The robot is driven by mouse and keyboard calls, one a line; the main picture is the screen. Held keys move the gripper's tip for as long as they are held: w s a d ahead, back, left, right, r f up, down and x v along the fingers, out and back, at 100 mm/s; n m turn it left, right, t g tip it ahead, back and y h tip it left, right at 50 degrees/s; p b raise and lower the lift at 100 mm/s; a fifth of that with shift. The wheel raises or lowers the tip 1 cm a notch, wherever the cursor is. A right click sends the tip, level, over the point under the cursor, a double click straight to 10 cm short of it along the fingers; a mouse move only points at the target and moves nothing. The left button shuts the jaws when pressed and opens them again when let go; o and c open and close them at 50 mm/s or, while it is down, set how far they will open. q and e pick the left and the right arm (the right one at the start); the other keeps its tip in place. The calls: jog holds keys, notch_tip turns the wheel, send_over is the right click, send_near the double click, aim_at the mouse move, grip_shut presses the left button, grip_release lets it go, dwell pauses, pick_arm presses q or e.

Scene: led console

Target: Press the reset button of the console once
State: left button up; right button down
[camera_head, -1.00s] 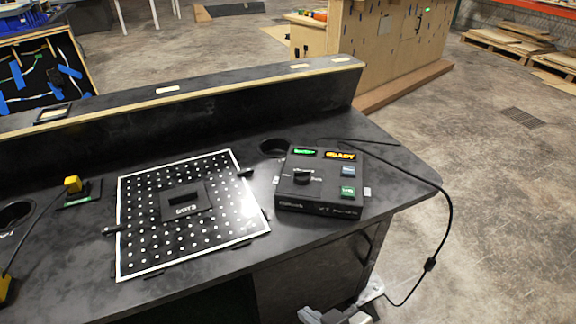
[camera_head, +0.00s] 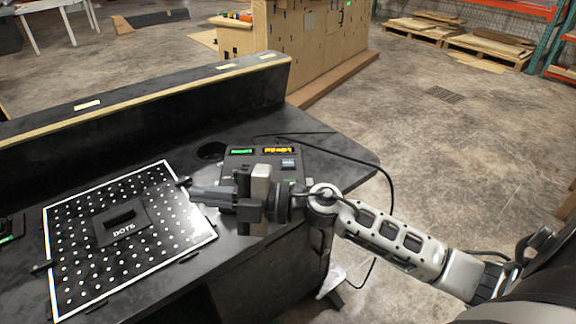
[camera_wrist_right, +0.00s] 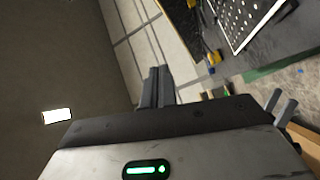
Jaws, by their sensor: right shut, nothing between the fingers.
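The console (camera_head: 233,164) is a black box on the dark bench, with a lit green display (camera_head: 242,151) and an orange display reading READY (camera_head: 278,150). A blue-grey button (camera_head: 288,163) shows on its right side. A green button below it is mostly covered by my right arm. I cannot read which button is reset. My right gripper (camera_head: 196,196) comes in from the right and crosses in front of the console's lower part, hiding its knob. Its fingers point left, shut and empty, with tips near the board's right edge. The shut fingers also show in the wrist view (camera_wrist_right: 158,72). My left gripper is not in view.
A black dotted board (camera_head: 75,228) with a white border and a raised DOTS block (camera_head: 120,222) lies left of the console. A raised ledge (camera_head: 180,98) runs behind. A black cable (camera_head: 345,153) crosses the bench's right end. A round hole (camera_head: 211,151) sits left of the console.

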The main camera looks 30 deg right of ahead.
jog(key=w+d+n+g+h, duration=0.3)
jog(key=w+d+n+h, duration=0.2)
jog(key=d, duration=0.3)
notch_tip(320, 180, up, 3)
jog(key=m+h, duration=0.1)
jog(key=h, duration=0.7)
send_over(292, 165)
pick_arm(q)
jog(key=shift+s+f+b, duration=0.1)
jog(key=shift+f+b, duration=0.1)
jog(key=shift+b, duration=0.25)
pick_arm(e)
jog(key=shift+r+t, duration=0.1)
jog(key=shift+t, duration=0.3)
notch_tip(292, 165, down, 8)
jog(key=b, duration=0.5)
jog(key=shift+r, duration=0.25)
jog(key=shift+f+b, duration=0.5)
jog(key=shift+f, duration=0.1)
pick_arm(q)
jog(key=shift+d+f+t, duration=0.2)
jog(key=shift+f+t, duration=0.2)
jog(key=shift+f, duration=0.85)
pick_arm(e)
jog(key=shift+f, duration=0.1)
